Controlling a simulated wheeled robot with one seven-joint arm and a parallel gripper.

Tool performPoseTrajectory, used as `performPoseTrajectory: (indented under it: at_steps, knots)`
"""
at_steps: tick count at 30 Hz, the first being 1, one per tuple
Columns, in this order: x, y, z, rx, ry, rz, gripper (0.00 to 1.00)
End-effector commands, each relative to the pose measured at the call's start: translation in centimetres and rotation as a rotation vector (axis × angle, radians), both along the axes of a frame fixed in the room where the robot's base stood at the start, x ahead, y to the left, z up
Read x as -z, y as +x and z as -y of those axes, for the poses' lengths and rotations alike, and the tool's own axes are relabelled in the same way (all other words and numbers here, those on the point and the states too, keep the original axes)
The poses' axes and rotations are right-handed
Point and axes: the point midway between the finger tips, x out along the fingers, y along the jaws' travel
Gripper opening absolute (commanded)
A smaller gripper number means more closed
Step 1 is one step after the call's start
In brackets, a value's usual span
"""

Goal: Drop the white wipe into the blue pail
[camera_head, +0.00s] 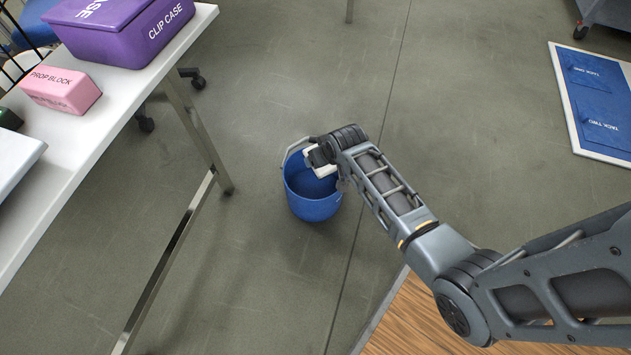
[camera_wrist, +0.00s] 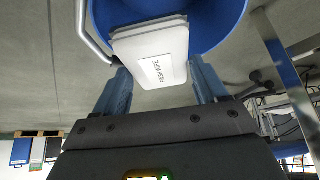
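The blue pail (camera_head: 312,207) stands on the floor below the end of my arm, upright, with its pale handle up at the left. My gripper (camera_head: 322,160) is over the pail's mouth. The white wipe (camera_wrist: 150,52), a flat white block with small print, sits between the two fingertips of my gripper (camera_wrist: 160,72) in the wrist view, with a finger against each side. It shows as a white patch (camera_head: 321,169) in the head view. Behind it the blue pail (camera_wrist: 215,25) fills the top of the wrist view. The pail's bottom is mostly hidden.
A white table (camera_head: 95,125) at the left carries a purple clip case (camera_head: 125,32) and a pink prop block (camera_head: 62,90). Its metal legs stand left of the pail. A blue-and-white board (camera_head: 597,108) lies at the right. Floor around the pail is clear.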

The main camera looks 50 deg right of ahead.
Motion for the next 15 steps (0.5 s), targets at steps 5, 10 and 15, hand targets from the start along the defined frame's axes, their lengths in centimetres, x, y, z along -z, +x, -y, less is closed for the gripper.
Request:
performPoseTrajectory:
  at_steps: [5, 10, 15]
  knots:
    - [0.0, 0.0, -0.01, 0.0, 0.0, 0.0, 0.9]
    - [0.0, 0.01, -0.02, 0.0, 0.0, 0.0, 0.99]
    - [-0.1, -0.03, -0.04, 0.0, 0.0, 0.0, 0.99]
